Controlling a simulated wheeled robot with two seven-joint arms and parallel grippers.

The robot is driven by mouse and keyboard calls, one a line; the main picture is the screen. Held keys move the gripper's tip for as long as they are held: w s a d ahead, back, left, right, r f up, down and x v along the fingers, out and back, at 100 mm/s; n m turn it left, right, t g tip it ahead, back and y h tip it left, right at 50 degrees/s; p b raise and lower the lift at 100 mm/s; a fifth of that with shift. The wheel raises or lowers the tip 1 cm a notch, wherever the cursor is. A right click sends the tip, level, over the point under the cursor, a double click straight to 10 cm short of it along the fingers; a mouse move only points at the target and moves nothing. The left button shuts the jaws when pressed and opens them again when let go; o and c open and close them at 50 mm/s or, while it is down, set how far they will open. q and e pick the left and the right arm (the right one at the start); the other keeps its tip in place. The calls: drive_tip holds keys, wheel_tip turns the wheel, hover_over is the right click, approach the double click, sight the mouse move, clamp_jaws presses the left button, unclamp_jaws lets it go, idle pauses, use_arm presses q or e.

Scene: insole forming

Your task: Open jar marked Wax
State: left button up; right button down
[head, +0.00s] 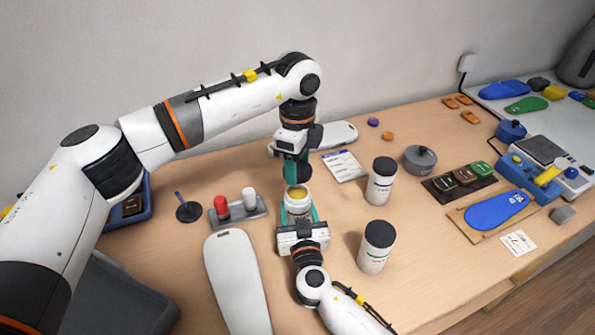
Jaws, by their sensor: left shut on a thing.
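A small white jar (297,197) stands open, with yellow contents showing at its mouth. My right gripper (299,214) comes from the front, its teal fingers closed around the jar's sides. My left gripper (293,167) points down just above the jar. It is shut on a black lid (301,174), which is apart from the jar's mouth. The fingers hide part of the lid. I cannot read a label on this jar.
Two white jars with black lids, one at the back (381,181) and one nearer (376,247), stand to the right. A rack with red and white pieces (238,212) and a long white form (237,280) lie left. A grey lidded pot (420,158) stands farther right.

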drive_tip(key=shift+c, duration=2.2)
unclamp_jaws()
drive_tip(key=shift+s, duration=0.1)
